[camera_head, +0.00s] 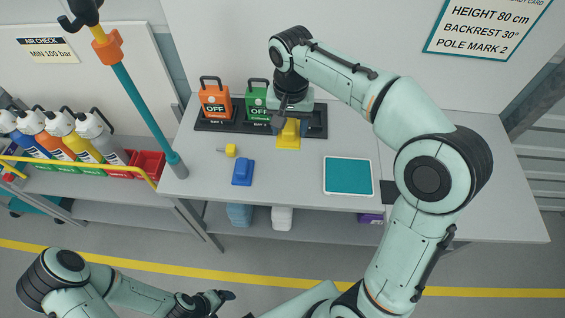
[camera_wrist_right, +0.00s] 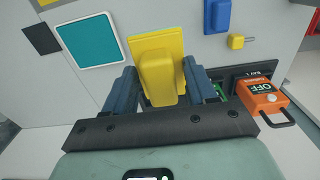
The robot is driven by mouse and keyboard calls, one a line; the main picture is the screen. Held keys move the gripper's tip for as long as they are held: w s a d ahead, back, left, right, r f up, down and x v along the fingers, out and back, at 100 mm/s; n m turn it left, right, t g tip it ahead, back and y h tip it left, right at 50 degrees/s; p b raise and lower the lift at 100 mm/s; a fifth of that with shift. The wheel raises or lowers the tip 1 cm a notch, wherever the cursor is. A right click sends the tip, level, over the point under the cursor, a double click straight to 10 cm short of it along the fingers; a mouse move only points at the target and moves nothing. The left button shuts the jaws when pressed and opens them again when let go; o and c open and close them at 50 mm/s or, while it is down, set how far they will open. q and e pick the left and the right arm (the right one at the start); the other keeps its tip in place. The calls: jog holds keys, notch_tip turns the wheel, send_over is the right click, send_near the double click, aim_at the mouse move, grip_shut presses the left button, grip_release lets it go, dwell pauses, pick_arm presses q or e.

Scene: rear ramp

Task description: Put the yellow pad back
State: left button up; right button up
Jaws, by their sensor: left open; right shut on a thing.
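The yellow pad (camera_head: 289,134) is a block on a flat plate, at the front edge of the right part of a dark dock (camera_head: 318,118). My right gripper (camera_head: 281,120) is shut on it. In the right wrist view the pad (camera_wrist_right: 158,75) is between the two blue-grey fingers (camera_wrist_right: 157,88). I cannot tell whether the pad touches the dock or is held just above it. An orange unit (camera_head: 214,101) and a green unit (camera_head: 256,103), both marked OFF, stand in the dock to its left. My left gripper (camera_head: 216,299) is open and empty, low in front of the table.
A blue pad (camera_head: 242,171), a small yellow plug-like piece (camera_head: 230,150) and a white-rimmed teal tray (camera_head: 348,161) lie on the grey table (camera_head: 300,187). A teal pole (camera_head: 140,105) stands at the left, beside a rack of coloured bottles (camera_head: 75,138). The front right tabletop is clear.

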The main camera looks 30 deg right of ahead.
jog(key=f, duration=0.4)
jog(key=f+b, duration=0.1)
jog(key=f, duration=0.9)
jog(key=shift+s+f+b, duration=0.1)
jog(key=shift+s+b, duration=0.25)
jog(key=shift+b, duration=0.05)
pick_arm(q)
jog(key=shift+s+f, duration=1.4)
jog(key=shift+f, duration=0.1)
pick_arm(e)
jog(key=shift+f, duration=2.5)
jog(key=shift+f+b, duration=0.2)
jog(key=shift+b, duration=0.1)
pick_arm(q)
jog(key=shift+s+f, duration=0.1)
jog(key=shift+f, duration=0.05)
pick_arm(e)
jog(key=o, duration=1.2)
jog(key=shift+w+r, duration=0.1)
